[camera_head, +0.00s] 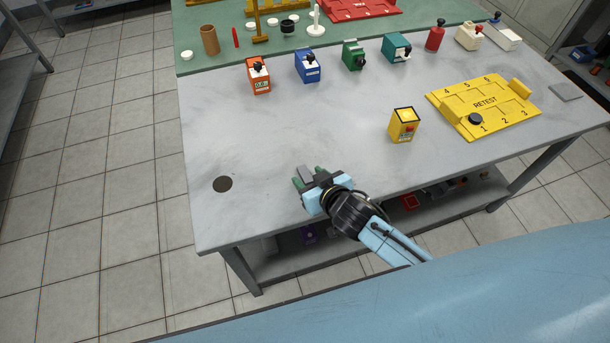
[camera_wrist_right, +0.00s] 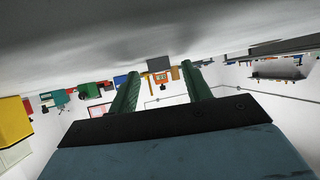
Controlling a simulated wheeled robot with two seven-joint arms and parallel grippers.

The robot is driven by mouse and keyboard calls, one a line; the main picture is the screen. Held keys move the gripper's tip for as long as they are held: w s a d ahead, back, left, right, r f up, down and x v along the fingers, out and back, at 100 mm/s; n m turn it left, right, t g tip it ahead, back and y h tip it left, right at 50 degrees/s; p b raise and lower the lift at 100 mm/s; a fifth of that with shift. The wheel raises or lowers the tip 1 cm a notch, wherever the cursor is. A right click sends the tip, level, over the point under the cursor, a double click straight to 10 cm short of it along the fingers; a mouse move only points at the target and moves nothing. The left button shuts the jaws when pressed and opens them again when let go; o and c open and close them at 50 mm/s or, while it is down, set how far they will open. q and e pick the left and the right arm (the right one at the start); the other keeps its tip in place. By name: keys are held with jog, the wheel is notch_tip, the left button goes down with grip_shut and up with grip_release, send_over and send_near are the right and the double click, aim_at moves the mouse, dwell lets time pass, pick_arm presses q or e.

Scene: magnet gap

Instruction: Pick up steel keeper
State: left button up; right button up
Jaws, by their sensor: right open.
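A small grey block, which looks like the steel keeper (camera_head: 305,173), is at the green fingertips of my right gripper (camera_head: 309,178), over the near left part of the grey table. In the right wrist view the grey block (camera_wrist_right: 158,63) shows between the two open fingers of the right gripper (camera_wrist_right: 160,70), with a gap on each side. Whether it lies fully between the fingertips or just beyond them I cannot tell. The fingers partly hide it in the head view. My left gripper is not in view.
A yellow box (camera_head: 404,126) stands right of the gripper, also at the left edge in the wrist view (camera_wrist_right: 12,125). A yellow RETEST tray (camera_head: 470,112) holds a black disc (camera_head: 475,119). Several coloured devices line the back. A dark round spot (camera_head: 222,184) is left. The table between is clear.

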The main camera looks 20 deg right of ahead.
jog(key=shift+w+a+f, duration=0.1)
jog(key=shift+w+f, duration=0.05)
jog(key=shift+w, duration=0.1)
grip_shut()
